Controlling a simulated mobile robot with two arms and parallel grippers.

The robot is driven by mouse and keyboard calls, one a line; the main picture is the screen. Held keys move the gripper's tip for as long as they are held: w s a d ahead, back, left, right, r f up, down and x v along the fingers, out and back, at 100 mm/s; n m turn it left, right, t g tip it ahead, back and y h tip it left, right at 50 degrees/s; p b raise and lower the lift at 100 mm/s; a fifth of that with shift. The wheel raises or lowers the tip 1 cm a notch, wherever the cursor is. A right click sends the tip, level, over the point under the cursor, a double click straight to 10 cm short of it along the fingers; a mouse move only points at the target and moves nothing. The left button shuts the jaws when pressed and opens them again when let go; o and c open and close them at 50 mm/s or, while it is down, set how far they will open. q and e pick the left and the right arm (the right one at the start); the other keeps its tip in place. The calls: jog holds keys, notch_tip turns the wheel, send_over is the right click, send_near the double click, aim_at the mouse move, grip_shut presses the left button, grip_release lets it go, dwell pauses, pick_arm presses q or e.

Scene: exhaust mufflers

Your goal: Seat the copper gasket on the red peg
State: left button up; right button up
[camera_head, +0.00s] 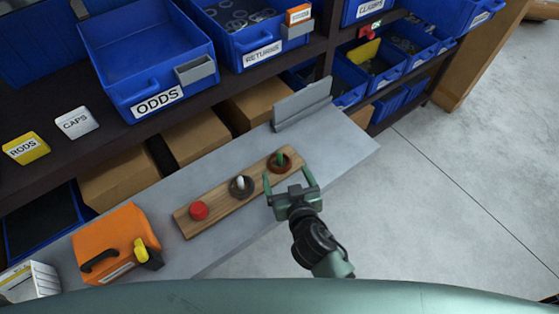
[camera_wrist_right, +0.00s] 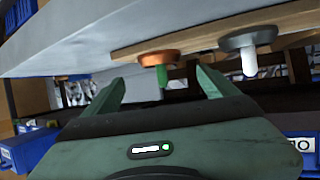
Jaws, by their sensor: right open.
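The copper gasket (camera_head: 271,166) sits around the green peg (camera_head: 281,159) at the right end of a wooden board; it also shows in the right wrist view (camera_wrist_right: 157,58), with the green peg (camera_wrist_right: 163,77) through it. The red peg (camera_head: 199,210) stands bare at the board's left end. A dark grey gasket (camera_head: 236,192) sits around the white peg (camera_head: 240,182) in the middle. My right gripper (camera_head: 287,184) is open and empty at the board's near right end, its fingers spread towards the copper gasket, apparently not touching it. My left gripper is not in view.
The wooden board (camera_head: 219,208) lies on a grey bench (camera_head: 340,155). An orange case (camera_head: 118,240) stands at the bench's left, and a grey upright plate (camera_head: 302,103) at its back. A shelf with blue bins (camera_head: 150,50) rises behind. The floor at right is clear.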

aim_at(280, 162)
jog(key=p+x, duration=0.1)
jog(key=x, duration=0.4)
jog(key=shift+w+a+f, duration=0.1)
jog(key=shift+w+a, duration=0.05)
jog(key=shift+w, duration=0.1)
jog(key=shift+w+a+f, duration=0.15)
jog(key=shift+w+f, duration=0.1)
jog(key=shift+w, duration=0.2)
jog(key=c, duration=1.5)
jog(key=shift+o, duration=0.2)
jog(key=shift+r, duration=0.15)
